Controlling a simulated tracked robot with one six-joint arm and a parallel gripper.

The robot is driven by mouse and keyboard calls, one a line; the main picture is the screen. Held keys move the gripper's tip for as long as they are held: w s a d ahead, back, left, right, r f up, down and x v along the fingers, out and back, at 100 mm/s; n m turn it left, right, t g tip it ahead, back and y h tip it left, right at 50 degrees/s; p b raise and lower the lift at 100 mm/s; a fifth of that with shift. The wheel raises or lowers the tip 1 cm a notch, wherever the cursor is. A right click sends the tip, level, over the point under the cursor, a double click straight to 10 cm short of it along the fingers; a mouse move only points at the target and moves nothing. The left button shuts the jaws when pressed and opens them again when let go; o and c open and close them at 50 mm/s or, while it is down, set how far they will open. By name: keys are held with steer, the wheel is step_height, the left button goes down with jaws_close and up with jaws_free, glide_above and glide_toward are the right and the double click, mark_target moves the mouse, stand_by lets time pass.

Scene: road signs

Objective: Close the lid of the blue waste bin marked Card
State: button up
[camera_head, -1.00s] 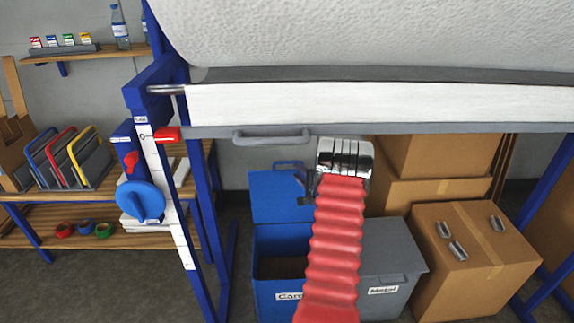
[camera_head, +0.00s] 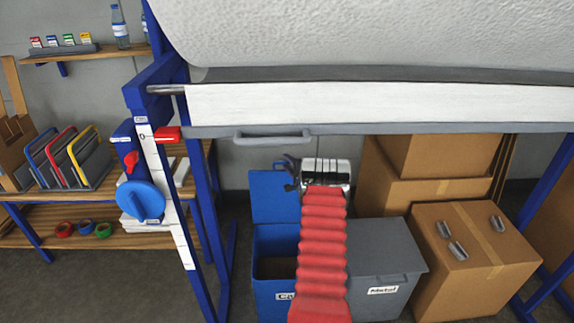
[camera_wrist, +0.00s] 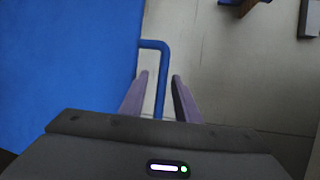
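The blue bin (camera_head: 262,293) stands on the floor under the raised white roll, its label partly hidden by my arm. Its blue lid (camera_head: 268,200) stands open and upright at the back.
A grey bin (camera_head: 372,253) marked Metal stands right of the blue bin, its lid shut. Cardboard boxes (camera_head: 470,260) fill the right side. A blue frame post (camera_head: 207,210) stands to the left. The white roll's grey bar with a handle (camera_head: 272,136) hangs just above my gripper.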

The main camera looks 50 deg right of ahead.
jaws_close()
stand_by(0.4)
steer(key=shift+f, duration=0.1)
steer(key=shift+a, duration=0.3)
